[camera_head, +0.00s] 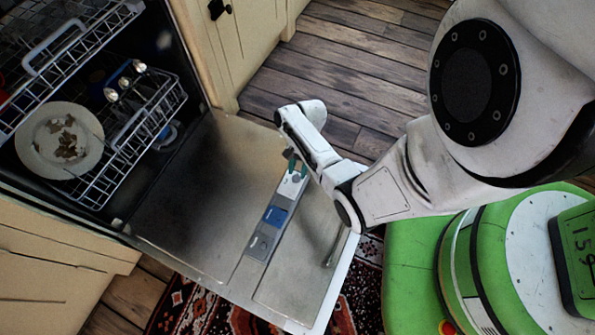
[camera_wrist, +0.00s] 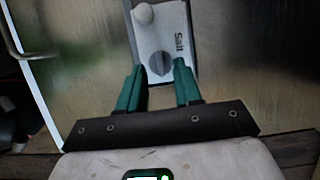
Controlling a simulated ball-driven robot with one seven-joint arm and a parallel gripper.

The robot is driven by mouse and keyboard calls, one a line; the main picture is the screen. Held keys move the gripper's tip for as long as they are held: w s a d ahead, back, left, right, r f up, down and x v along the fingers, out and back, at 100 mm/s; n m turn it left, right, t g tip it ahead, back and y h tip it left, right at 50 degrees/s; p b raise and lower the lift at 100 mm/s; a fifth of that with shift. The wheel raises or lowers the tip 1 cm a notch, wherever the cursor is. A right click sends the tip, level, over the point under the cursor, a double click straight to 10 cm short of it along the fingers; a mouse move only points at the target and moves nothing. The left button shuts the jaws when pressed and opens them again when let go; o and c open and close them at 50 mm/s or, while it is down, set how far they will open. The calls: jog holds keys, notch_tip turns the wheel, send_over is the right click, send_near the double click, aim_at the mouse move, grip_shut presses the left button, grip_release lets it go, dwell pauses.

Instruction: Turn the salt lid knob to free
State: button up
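The salt lid knob (camera_wrist: 159,63) is a round grey dial with a raised grip bar. It sits on a pale panel (camera_wrist: 175,20) marked "Salt", set in the open dishwasher door. My gripper (camera_wrist: 158,67) is open, with its two teal fingers apart. In the wrist view the knob lies between the fingertips; I cannot tell whether they touch it or how far above it they are. In the head view my gripper (camera_head: 293,163) is over the upper end of the panel strip (camera_head: 264,240), and my wrist partly hides that end.
The dishwasher door (camera_head: 190,215) lies open and flat. Pulled-out racks (camera_head: 130,150) hold a dirty plate (camera_head: 58,141) and cutlery at the left. A pale round knob (camera_wrist: 144,13) stands beyond the dial. A patterned rug (camera_head: 195,312) lies below the door; wooden floor (camera_head: 335,70) is clear behind.

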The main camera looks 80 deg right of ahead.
jog(key=shift+a+f, duration=0.25)
jog(key=shift+f, duration=0.35)
jog(key=shift+c, duration=0.5)
grip_shut()
